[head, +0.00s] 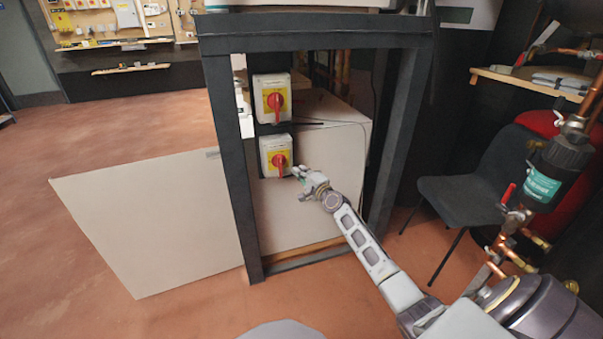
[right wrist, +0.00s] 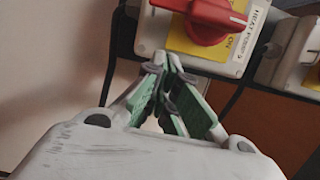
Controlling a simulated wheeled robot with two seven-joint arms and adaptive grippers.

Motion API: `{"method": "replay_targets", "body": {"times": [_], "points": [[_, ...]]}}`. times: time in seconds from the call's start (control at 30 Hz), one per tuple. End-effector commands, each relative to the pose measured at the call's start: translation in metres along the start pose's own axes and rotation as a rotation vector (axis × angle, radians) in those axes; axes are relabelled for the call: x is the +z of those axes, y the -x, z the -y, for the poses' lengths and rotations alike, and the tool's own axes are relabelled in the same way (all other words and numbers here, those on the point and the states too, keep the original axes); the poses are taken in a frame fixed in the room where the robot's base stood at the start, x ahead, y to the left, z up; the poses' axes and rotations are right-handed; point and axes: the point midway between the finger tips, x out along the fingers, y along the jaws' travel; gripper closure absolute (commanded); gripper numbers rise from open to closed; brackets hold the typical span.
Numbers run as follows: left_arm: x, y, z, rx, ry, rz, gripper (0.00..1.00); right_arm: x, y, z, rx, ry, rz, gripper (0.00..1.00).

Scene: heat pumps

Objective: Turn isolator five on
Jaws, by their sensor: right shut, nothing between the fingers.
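Two isolators with red rotary knobs on yellow plates are mounted one above the other inside a dark frame. The upper isolator (head: 272,98) is clear of my arm. The lower isolator (head: 276,156) has my right gripper (head: 299,173) just to the right of its knob. In the right wrist view, a red knob (right wrist: 208,20) lies just beyond my shut, empty fingertips (right wrist: 168,66). Its yellow plate shows "ON", and the small label beside it looks like a heat pump number that I cannot read surely. Contact with the knob does not show. My left gripper is not in view.
The dark frame (head: 229,170) has a post left of the isolators. A pale panel (head: 150,215) leans out at left. A second grey housing (right wrist: 300,60) sits at right in the wrist view. A black chair (head: 470,185) and copper pipework (head: 510,255) stand at right.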

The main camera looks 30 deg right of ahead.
Motion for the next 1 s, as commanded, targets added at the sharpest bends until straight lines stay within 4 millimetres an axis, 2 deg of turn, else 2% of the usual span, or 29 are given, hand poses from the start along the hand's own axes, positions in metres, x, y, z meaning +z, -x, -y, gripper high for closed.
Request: {"method": "replay_targets", "body": {"times": [0.57,1.0], "points": [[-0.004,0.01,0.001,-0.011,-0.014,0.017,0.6,0.0,0.015,0.0,0.001,0.0,0.0,1.0],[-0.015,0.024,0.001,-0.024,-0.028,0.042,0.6,0.001,0.047,0.001,0.001,0.0,0.001,1.0]]}}
